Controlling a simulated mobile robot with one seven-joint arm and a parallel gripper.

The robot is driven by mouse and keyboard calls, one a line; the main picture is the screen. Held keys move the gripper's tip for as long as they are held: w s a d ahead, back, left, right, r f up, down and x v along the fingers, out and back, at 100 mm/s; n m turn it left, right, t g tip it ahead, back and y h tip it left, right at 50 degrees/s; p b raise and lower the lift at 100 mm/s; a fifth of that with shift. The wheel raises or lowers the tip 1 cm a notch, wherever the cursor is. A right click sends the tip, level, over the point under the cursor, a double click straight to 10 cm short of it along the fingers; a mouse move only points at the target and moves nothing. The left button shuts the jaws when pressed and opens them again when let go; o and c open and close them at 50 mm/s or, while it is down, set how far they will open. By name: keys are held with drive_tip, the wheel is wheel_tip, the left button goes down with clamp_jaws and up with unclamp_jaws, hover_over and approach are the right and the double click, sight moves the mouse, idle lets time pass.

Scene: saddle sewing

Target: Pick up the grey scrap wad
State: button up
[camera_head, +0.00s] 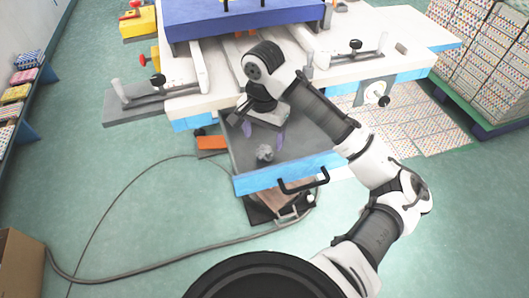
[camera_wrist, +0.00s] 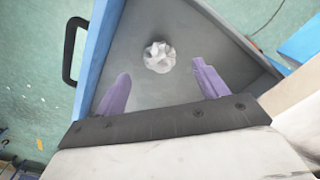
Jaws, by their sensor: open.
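The grey scrap wad (camera_head: 265,153) is a small crumpled ball on the grey floor of an open drawer (camera_head: 307,150). In the wrist view the wad (camera_wrist: 159,57) lies ahead of my fingertips, roughly midway between them, and nothing touches it. My gripper (camera_head: 263,136) hangs over the drawer, just behind the wad in the head view. Its two purple fingers are spread apart and empty; they also show in the wrist view (camera_wrist: 160,76).
The drawer has a blue front (camera_head: 262,181) with a black handle (camera_head: 304,182). The white machine table (camera_head: 400,62) stands above and behind. A cable (camera_head: 150,262) runs over the green floor, and a cardboard box (camera_head: 20,265) stands at left.

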sight(265, 148)
drive_tip(key=shift+w+d+f, duration=0.1)
drive_tip(key=shift+d+f, duration=0.05)
drive_tip(key=shift+f, duration=2.7)
drive_tip(key=c, duration=1.1)
